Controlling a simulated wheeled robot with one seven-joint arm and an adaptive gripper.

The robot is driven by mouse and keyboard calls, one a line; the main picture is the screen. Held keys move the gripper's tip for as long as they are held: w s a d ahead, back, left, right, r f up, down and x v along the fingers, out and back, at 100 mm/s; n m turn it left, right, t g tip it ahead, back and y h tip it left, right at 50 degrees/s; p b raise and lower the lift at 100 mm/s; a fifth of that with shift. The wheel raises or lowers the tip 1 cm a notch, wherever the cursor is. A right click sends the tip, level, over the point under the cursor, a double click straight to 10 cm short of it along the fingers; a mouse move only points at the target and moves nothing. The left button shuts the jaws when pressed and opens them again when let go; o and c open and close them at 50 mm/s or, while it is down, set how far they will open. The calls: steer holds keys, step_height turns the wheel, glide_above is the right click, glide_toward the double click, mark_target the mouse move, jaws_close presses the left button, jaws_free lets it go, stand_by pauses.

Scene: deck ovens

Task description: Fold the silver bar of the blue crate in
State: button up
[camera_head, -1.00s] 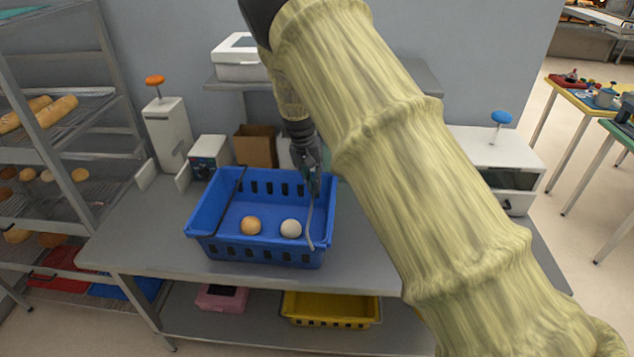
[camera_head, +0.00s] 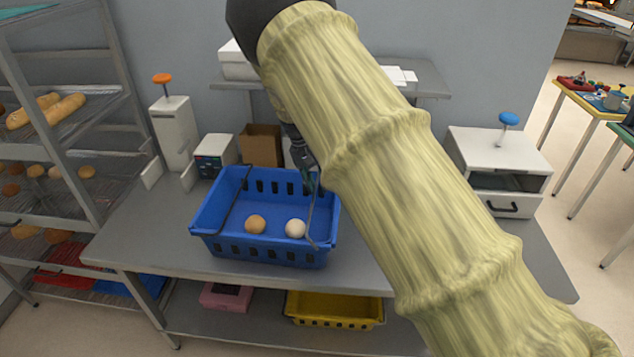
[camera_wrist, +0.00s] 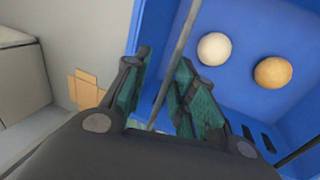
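The blue crate (camera_head: 212,203) stands on the grey table. Its silver bar (camera_head: 311,217) runs along the crate's right side; a dark bar (camera_head: 236,195) lies along the left side. My gripper (camera_head: 310,180) is at the crate's right rear, partly hidden by my arm. In the wrist view, the teal fingers of my gripper (camera_wrist: 163,72) are apart, with the silver bar (camera_wrist: 181,45) passing between them. I see a gap at the fingertips, and no firm grip on the bar shows. The crate (camera_wrist: 236,88) also fills the right of the wrist view.
A brown bun (camera_head: 255,224) and a pale ball (camera_head: 295,228) lie in the crate. A cardboard box (camera_head: 262,146) and white machines (camera_head: 175,135) stand behind it. A bread rack (camera_head: 75,110) is at left. The table front left is clear.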

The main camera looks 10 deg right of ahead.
steer(key=shift+w+a+r, duration=0.1)
steer(key=shift+r, duration=0.35)
steer(key=w+a, duration=0.3)
steer(key=a, duration=0.6)
steer(key=w+a, duration=0.3)
steer(key=a, duration=0.7)
steer(key=shift+a+r, duration=0.1)
